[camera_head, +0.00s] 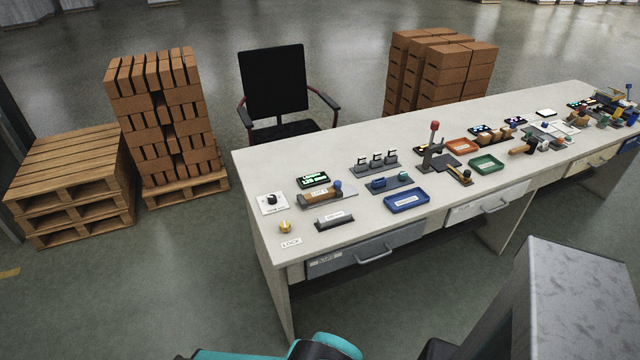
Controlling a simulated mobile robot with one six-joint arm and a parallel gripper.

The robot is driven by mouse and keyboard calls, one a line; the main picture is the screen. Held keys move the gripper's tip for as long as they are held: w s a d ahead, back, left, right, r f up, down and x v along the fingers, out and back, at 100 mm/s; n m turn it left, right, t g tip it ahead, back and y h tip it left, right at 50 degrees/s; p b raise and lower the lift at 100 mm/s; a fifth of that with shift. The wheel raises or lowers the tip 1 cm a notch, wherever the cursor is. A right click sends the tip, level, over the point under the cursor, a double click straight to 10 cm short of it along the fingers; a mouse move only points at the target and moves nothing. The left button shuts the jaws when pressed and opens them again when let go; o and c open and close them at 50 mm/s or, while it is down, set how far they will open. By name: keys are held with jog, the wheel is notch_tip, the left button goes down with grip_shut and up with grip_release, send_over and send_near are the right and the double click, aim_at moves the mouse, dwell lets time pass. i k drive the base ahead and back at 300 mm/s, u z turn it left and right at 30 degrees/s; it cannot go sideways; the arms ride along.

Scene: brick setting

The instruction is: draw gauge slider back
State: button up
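On the near left part of the long bench (255,170) is a grey gauge-like fixture (325,200) with an orange-brown block (318,194) on it. A blue knob (338,186) stands at its right end and looks like the slider. The knob appears close to the block; I cannot tell whether they touch. A dark display (313,179) with green lit digits lies just behind. A second grey fixture with blue parts (389,182) lies to the right. My gripper is not in view; only teal and black parts of my arm show at the bottom edge.
Near the fixture are a black dial (271,200), a brass knob (285,228), a dark labelled block (334,220) and a blue tray (406,201). A red-topped lever stand (432,148) rises farther right. Drawer handles (373,257) stick out in front. A chair (275,85) stands behind.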

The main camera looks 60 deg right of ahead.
aim_at(337, 184)
jog(key=z, duration=0.95)
jog(key=k, duration=0.1)
jog(key=u, duration=2.15)
jog(key=k, duration=1.05)
jog(key=z, duration=1.15)
jog(key=i, duration=0.65)
jog(key=z, duration=0.05)
